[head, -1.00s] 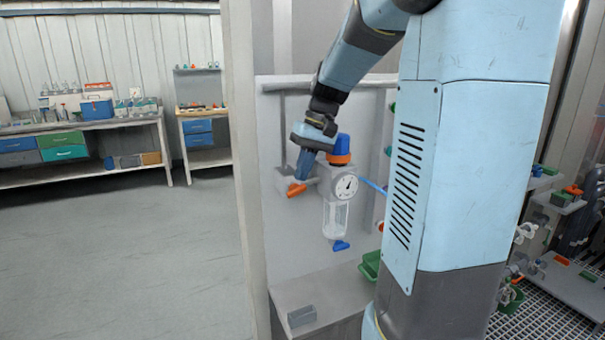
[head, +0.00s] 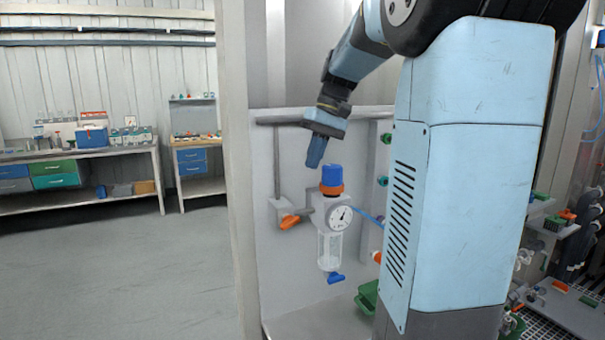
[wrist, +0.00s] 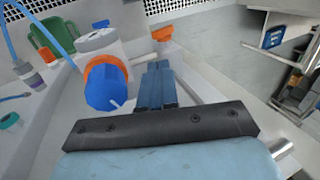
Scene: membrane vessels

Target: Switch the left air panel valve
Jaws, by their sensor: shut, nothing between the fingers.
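The air panel (head: 291,160) is a light grey upright board in the head view. On its left is a valve with an orange handle (head: 290,221), which points down and to the left; the handle also shows in the wrist view (wrist: 162,34). Right of it is a regulator with a blue knob and orange collar (head: 332,180), a round gauge (head: 340,217) and a clear bowl (head: 329,248). My gripper (head: 315,163) is shut and empty, above the regulator knob and apart from the valve handle. In the wrist view its fingers (wrist: 155,75) lie right of the blue knob (wrist: 105,88).
A green bin (head: 366,297) sits low at the right, partly behind my arm column. A pale post (head: 233,170) edges the panel's left. Benches (head: 110,154) stand far off across open floor.

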